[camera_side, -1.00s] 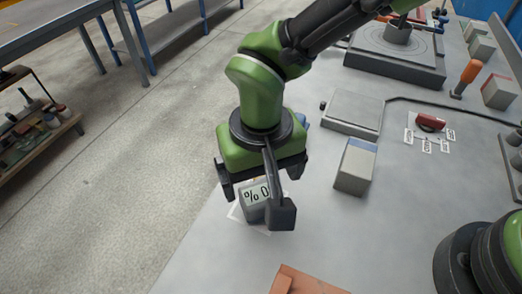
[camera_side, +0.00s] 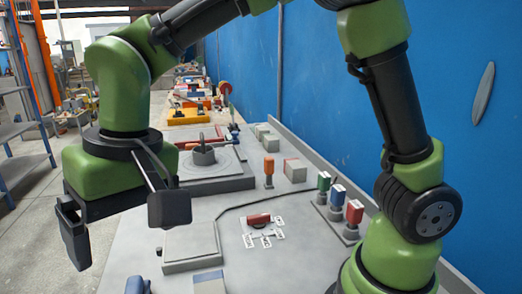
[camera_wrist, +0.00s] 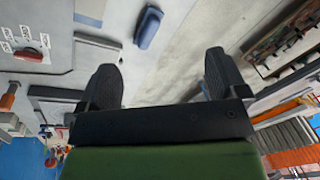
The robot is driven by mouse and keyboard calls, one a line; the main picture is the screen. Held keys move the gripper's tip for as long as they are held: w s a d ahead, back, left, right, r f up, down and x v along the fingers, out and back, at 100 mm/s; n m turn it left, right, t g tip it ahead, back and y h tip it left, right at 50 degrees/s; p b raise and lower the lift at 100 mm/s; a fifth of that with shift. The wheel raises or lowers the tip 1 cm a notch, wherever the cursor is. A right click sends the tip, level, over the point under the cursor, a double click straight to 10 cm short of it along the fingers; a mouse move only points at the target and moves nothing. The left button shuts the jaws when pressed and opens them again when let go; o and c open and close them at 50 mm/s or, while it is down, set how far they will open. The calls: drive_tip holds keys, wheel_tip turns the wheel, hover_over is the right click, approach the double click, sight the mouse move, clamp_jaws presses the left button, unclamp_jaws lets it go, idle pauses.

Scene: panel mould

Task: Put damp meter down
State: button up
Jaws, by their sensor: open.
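The wrist view also shows my gripper (camera_wrist: 162,80) open and empty, with bare floor and bench edge beyond the fingers.
A blue rounded object (camera_wrist: 148,27) lies near the bench edge.

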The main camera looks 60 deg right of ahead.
drive_tip(key=s+d+r+m+t+y, duration=0.1)
drive_tip(key=s+d+r, duration=0.15)
drive_tip(key=d, duration=0.25)
drive_tip(key=s+d+r+m+t, duration=0.1)
drive_tip(key=s+d+r+t, duration=0.1)
drive_tip(key=d+r, duration=0.25)
drive_tip(key=s+d+t, duration=0.2)
drive_tip(key=s+d, duration=0.5)
drive_tip(key=s, duration=0.1)
drive_tip(key=shift+s+m+t+h, duration=0.15)
drive_tip(key=shift+m+t+h, duration=0.15)
drive_tip(key=shift+m+t, duration=0.1)
